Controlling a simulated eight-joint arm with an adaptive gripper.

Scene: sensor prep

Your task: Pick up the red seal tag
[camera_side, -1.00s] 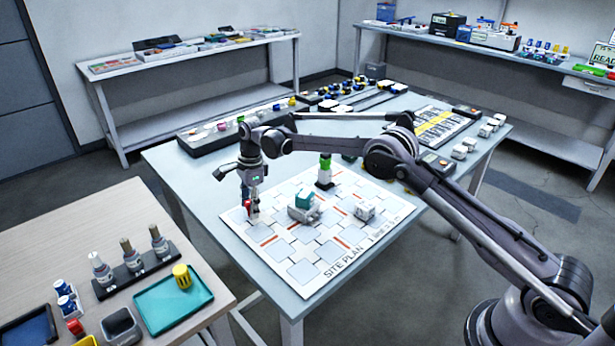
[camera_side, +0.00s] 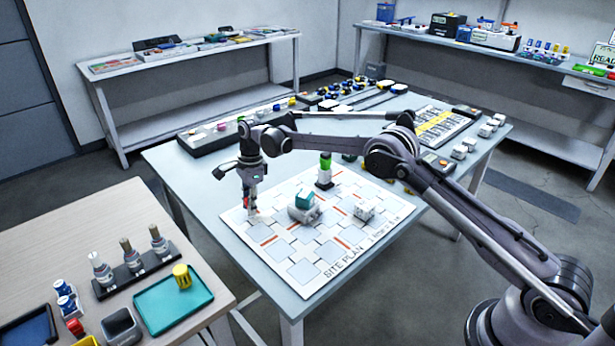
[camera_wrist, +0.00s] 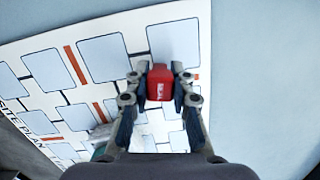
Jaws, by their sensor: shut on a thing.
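The red seal tag (camera_wrist: 160,84) is a small red block with pale lettering, between the two fingertips in the wrist view. My gripper (camera_wrist: 160,82) is shut on it, one finger pressed to each side. In the side view my gripper (camera_side: 252,208) points down over the left corner of the white site plan board (camera_side: 325,268). The tag is hard to make out there among the fingers. I cannot tell whether it clears the board.
On the board stand a white block with a teal top (camera_side: 304,203), a white block (camera_side: 364,210) and a green-topped white and black piece (camera_side: 325,171). A long dark tray (camera_side: 210,137) lies behind. A wooden table (camera_side: 100,230) with a teal tray (camera_side: 173,302) stands at left.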

